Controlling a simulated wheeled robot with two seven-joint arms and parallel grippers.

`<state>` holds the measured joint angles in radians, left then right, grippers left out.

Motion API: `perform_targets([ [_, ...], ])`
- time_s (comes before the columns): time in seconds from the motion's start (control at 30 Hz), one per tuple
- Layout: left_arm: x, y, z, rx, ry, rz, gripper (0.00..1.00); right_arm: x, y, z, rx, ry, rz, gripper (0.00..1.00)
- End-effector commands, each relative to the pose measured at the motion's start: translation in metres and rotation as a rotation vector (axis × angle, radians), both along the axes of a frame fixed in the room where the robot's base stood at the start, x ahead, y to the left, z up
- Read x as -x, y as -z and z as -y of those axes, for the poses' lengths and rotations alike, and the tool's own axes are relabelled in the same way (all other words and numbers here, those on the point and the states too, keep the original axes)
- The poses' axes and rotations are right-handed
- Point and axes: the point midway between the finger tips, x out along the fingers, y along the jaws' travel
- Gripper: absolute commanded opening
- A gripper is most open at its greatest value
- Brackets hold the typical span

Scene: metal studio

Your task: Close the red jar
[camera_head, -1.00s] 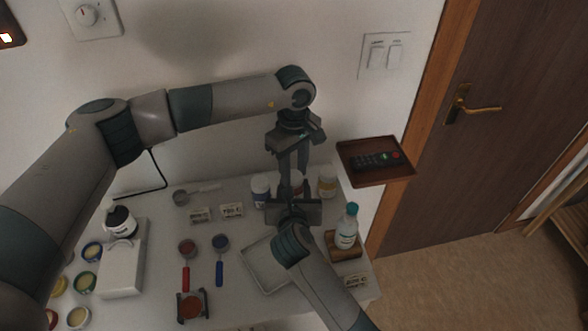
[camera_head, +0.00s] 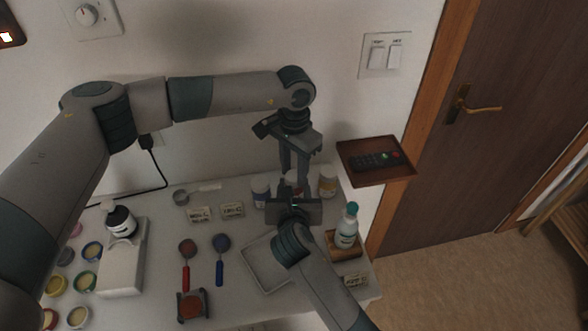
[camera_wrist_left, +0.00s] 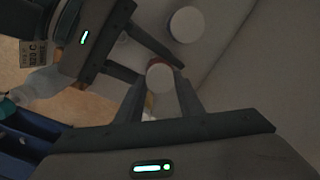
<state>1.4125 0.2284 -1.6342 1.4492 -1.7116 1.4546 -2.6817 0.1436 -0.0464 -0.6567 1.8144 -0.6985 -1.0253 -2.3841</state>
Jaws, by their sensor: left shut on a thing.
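The red jar (camera_head: 298,188) stands at the back of the white table between two other jars, mostly hidden by my grippers. My left gripper (camera_head: 293,177) points down over it and is shut on its white lid (camera_wrist_left: 162,79), seen with a reddish edge beneath it in the left wrist view. The lid is at the jar's top; I cannot tell how tightly it sits. My right gripper (camera_head: 291,190) reaches in from the front at jar height. In the left wrist view its fingers (camera_wrist_left: 150,62) lie on either side of the jar; their grip is unclear.
A blue-labelled jar (camera_head: 261,191) and a yellow-labelled jar (camera_head: 328,182) stand close on either side. A bottle (camera_head: 347,228) on a wooden block is at the right. A grey tray (camera_head: 262,270) lies in front. A wall shelf (camera_head: 376,172) holds a remote.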

Motion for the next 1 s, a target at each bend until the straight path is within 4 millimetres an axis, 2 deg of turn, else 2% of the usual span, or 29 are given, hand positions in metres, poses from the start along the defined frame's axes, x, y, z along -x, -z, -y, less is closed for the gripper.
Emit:
perform_targets([
  [0.1,-0.0006,-0.0009,0.0001,0.000,0.156,0.001,0.14,0.0001,0.0008,0.0006,0.000,0.001,-0.002,0.00],
  [0.23,-0.0008,-0.0007,-0.0001,0.000,0.262,0.002,0.14,0.0002,0.0009,0.0006,0.000,0.001,-0.002,0.00],
  [0.57,-0.0009,-0.0007,-0.0002,0.000,0.285,0.002,0.14,0.0002,0.0010,0.0007,0.000,0.001,-0.002,0.00],
  [0.6,-0.0009,-0.0007,-0.0002,0.000,0.284,0.002,0.43,0.0002,0.0010,0.0007,0.000,0.001,-0.002,0.00],
  [0.63,-0.0008,-0.0007,-0.0002,0.000,0.284,0.002,0.51,0.0002,0.0010,0.0007,0.000,0.001,-0.002,0.00],
  [1.0,-0.0006,-0.0024,-0.0001,0.000,0.283,0.001,0.53,0.0003,0.0009,0.0005,0.000,0.001,-0.002,0.00],
])
